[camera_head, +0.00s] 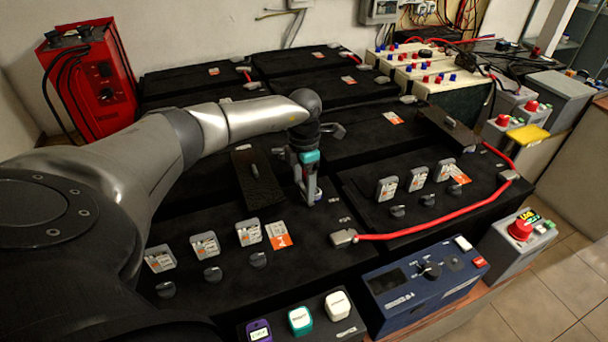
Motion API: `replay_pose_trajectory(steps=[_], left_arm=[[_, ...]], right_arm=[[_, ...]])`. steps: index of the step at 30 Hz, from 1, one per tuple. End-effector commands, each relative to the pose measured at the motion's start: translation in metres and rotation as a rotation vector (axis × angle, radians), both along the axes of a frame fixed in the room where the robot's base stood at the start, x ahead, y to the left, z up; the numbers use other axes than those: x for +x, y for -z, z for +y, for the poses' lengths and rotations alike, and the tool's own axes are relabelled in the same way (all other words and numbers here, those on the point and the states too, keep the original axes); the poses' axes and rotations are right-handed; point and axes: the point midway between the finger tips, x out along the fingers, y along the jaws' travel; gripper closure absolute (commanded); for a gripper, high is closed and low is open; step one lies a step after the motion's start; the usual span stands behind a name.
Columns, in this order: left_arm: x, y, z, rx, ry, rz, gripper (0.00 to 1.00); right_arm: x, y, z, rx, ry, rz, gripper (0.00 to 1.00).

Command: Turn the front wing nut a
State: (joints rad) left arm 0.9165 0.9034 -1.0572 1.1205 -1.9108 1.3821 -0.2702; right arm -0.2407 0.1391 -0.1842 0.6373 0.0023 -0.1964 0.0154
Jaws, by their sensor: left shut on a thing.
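My left arm comes in from the left over the black batteries, and its gripper (311,196) points down at the front battery (190,225). The gripper is shut on a small part on the battery top, which I take to be the front wing nut. The fingers hide most of that part, so I cannot tell how far it is turned. A red cable (430,227) with a grey terminal clamp (344,238) lies just right of the gripper. My right gripper is not in view.
Grey tagged blocks (248,232) and black knobs (258,260) stand on the front battery. A blue meter box (424,287) stands in front. A red charger (92,85) stands at the back left.

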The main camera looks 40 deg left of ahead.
Motion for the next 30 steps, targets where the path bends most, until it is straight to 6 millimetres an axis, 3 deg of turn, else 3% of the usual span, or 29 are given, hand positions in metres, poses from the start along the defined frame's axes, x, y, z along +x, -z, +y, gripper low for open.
replay_pose_trajectory(steps=[21, 22, 28, 30], left_arm=[[0.0003, -0.0006, 0.0003, 0.000, 0.080, -0.001, 0.81], [0.0003, -0.0006, 0.0003, 0.000, 0.080, -0.001, 0.24], [0.0002, -0.0004, 0.0002, 0.000, 0.078, -0.001, 0.02], [0.0002, -0.0004, 0.0002, 0.000, 0.078, -0.001, 0.00]], right_arm=[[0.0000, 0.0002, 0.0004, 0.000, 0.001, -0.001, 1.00], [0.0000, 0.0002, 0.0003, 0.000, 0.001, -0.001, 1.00], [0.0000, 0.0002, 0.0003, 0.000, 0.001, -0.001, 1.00], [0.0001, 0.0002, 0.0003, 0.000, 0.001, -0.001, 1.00]])
